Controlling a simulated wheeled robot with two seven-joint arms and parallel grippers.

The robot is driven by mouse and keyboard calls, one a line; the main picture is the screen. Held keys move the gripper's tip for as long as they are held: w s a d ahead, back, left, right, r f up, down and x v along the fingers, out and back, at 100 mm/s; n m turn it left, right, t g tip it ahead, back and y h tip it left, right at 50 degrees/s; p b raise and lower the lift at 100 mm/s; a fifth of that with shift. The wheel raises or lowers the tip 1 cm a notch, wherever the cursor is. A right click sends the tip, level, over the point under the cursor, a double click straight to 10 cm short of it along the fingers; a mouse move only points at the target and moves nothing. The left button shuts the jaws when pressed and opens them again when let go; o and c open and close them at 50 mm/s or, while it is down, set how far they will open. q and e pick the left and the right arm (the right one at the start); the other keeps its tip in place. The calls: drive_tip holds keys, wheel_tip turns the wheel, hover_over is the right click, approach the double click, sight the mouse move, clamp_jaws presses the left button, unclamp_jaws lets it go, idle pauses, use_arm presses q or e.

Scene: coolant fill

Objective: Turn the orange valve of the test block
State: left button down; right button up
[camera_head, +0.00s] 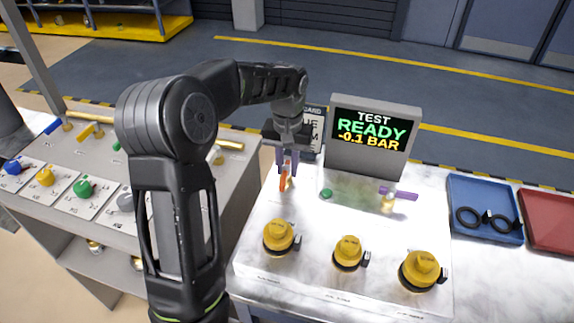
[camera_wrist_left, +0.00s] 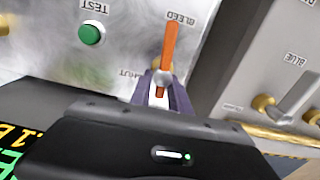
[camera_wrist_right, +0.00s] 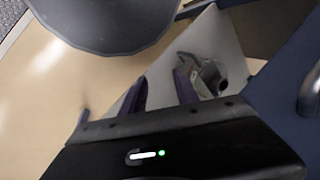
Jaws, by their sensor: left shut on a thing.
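The orange valve (camera_head: 283,183) has a lever handle near the back left of the pale test block (camera_head: 300,226). In the left wrist view its orange handle (camera_wrist_left: 169,47) points toward the BLEED label, and its near end lies between my fingers. My left gripper (camera_head: 287,165) is shut on this handle, coming down from above; it also shows in the left wrist view (camera_wrist_left: 160,88). My right gripper (camera_wrist_right: 160,92) is open and empty, away from the block, and is not seen in the head view.
A display (camera_head: 372,132) reads TEST READY -0.1 BAR. A green button (camera_head: 326,194), a purple handle (camera_head: 399,193) and several yellow caps (camera_head: 347,252) are on the block. A blue tray (camera_head: 485,232) and a red tray (camera_head: 550,220) stand right. A grey rack (camera_head: 238,180) stands left.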

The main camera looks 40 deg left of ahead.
sight(287, 164)
use_arm(q)
drive_tip(key=shift+s, duration=0.1)
idle(0.3)
drive_tip(key=c, duration=1.2)
unclamp_jaws()
drive_tip(key=shift+c, duration=0.2)
wheel_tip(287, 164, up, 8)
drive_tip(key=shift+f+b, duration=0.1)
drive_tip(key=shift+b, duration=0.3)
drive_tip(key=shift+f, duration=0.1)
